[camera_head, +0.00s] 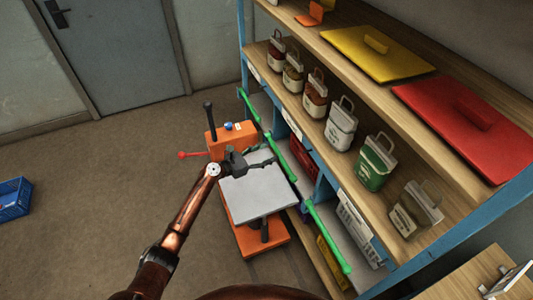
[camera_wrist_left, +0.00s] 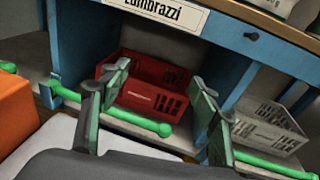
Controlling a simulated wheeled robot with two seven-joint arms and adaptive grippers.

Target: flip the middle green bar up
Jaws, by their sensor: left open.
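The middle green bar (camera_head: 280,158) lies slanting along the front of the blue shelf's lower level, between two other green bars. In the left wrist view the same bar (camera_wrist_left: 135,120) runs low in front of a red crate, and its rounded right end shows between my fingers. My left gripper (camera_head: 268,156) is open and beside the middle bar, over the grey platform. In the wrist view its two fingers (camera_wrist_left: 160,85) are spread, the left one covering part of the bar. I cannot tell whether they touch. My right gripper is not in view.
The upper green bar (camera_head: 248,105) and lower green bar (camera_head: 328,237) flank it. The red crate (camera_wrist_left: 143,80) and a grey crate (camera_wrist_left: 265,125) sit behind the bars. An orange lift with a grey platform (camera_head: 258,198) stands below my gripper. A shelf board (camera_head: 320,125) overhangs.

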